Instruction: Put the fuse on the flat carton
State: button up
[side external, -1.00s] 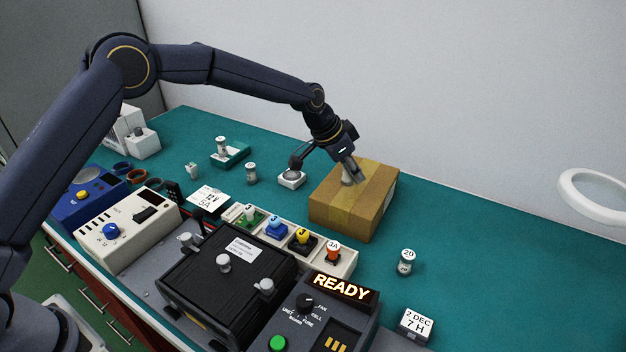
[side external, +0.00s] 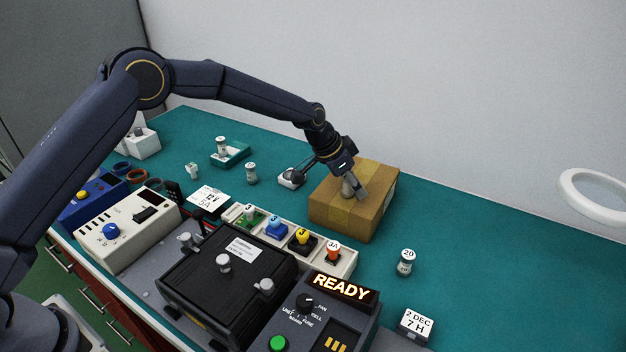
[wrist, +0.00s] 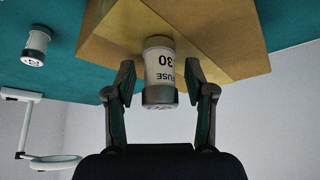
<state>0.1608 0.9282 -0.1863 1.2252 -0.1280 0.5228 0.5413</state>
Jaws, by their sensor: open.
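The carton's top also fills much of the wrist view (wrist: 225,45). My gripper (side external: 354,190) is low over the carton top. In the wrist view my gripper (wrist: 160,80) is open, with one finger on each side of the fuse and a visible gap at both sides.
Another cylinder marked 20 (side external: 405,262) stands on the green bench right of the carton. A tray of coloured parts (side external: 290,237) and a black lidded box (side external: 226,270) lie in front. A lamp ring (side external: 595,195) hangs at right. Bench right of the carton is mostly clear.

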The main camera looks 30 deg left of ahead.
jog(key=shift+r, duration=0.25)
jog(key=s+a+r+n+y, duration=0.1)
jog(key=s+a+r+n, duration=0.1)
jog(key=s+a+r, duration=0.65)
jog(key=s+a+r+n+y, duration=0.1)
jog(key=s+a+r, duration=0.4)
jog(key=s+r, duration=0.7)
jog(key=s+a+f+n+y, duration=0.1)
jog(key=s+a+n, duration=0.1)
jog(key=s, duration=0.8)
jog(key=s+a+f+n+t, duration=0.1)
jog(key=s+a, duration=0.4)
jog(key=s, duration=0.5)
jog(key=shift+a+n+y, duration=0.15)
jog(key=shift+n+y, duration=0.25)
jog(key=shift+n, duration=0.5)
